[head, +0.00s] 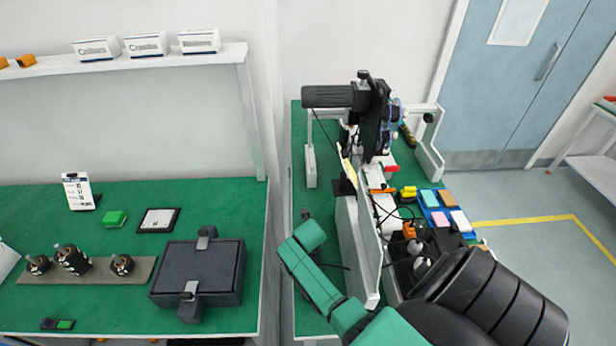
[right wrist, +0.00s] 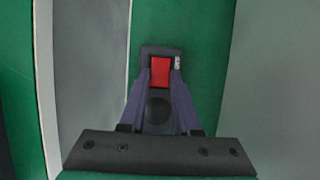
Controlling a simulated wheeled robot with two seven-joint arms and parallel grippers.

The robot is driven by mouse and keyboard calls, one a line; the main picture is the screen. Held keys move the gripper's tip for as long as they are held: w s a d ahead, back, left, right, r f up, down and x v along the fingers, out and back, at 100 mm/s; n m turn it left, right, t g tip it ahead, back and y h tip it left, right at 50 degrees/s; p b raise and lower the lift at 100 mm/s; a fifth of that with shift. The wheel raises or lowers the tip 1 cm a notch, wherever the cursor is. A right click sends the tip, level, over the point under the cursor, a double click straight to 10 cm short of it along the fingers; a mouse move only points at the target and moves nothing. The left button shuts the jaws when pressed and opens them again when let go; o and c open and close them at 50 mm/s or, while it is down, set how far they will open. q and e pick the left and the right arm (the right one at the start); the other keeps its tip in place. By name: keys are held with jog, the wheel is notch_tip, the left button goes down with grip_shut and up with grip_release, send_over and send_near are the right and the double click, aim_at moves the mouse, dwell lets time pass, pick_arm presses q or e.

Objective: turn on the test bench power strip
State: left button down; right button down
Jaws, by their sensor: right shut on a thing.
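In the right wrist view, the power strip's dark end (right wrist: 148,51) carries a red rocker switch (right wrist: 161,72) and a small light label beside it. My right gripper (right wrist: 161,80) reaches down to it, one purple-grey finger on either side of the red switch, shut on the strip's switch end. Whether the switch is pressed or lit, I cannot tell. The rest of the strip is hidden by the fingers and palm. In the head view, my green and black right arm comes in from the lower right and hides that gripper. My left gripper is not in view.
In the right wrist view, a grey panel (right wrist: 88,70) stands left of the strip. In the head view, the right bench holds a tall black instrument (head: 376,115), a white upright panel (head: 368,250) and a blue tray (head: 432,199). The left bench (head: 130,215) has parts and a dark box.

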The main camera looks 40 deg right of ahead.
jog(key=shift+s+f+t+h, duration=0.2)
jog(key=shift+s+t+h, duration=0.1)
jog(key=shift+t+h, duration=0.15)
jog(key=shift+a+f+t+h+b, duration=0.15)
jog(key=shift+t+h+b, duration=0.1)
jog(key=shift+t+b, duration=0.15)
jog(key=shift+t, duration=0.35)
jog(key=shift+r, duration=0.2)
jog(key=c, duration=0.6)
grip_release()
